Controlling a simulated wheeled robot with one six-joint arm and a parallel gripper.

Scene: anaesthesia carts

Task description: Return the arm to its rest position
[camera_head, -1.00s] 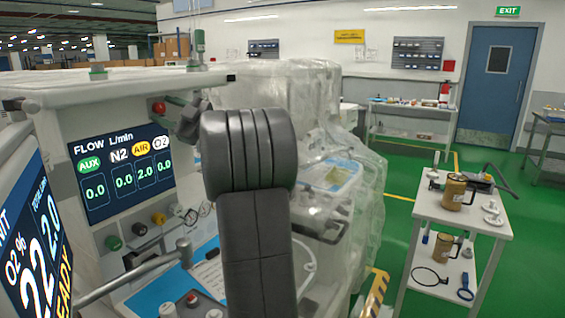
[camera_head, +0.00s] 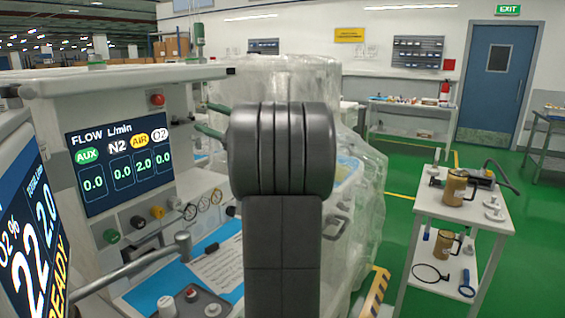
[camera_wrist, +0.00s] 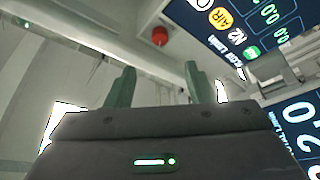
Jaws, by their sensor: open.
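My arm's dark grey link (camera_head: 282,160) stands upright in the middle of the head view and covers part of the cart behind it. My gripper (camera_head: 207,118) shows as two green fingers just left of that link, pointing left toward the anaesthesia machine's flow panel. In the wrist view, my gripper (camera_wrist: 159,82) has its two green fingers well apart with nothing between them. It is open and empty.
The anaesthesia machine's flow screen (camera_head: 120,165) and red knob (camera_head: 157,100) are close at left, with a tilted display (camera_head: 35,235) nearer. A plastic-covered machine (camera_head: 355,190) stands behind my arm. A white trolley (camera_head: 425,205) with brown jugs is at right.

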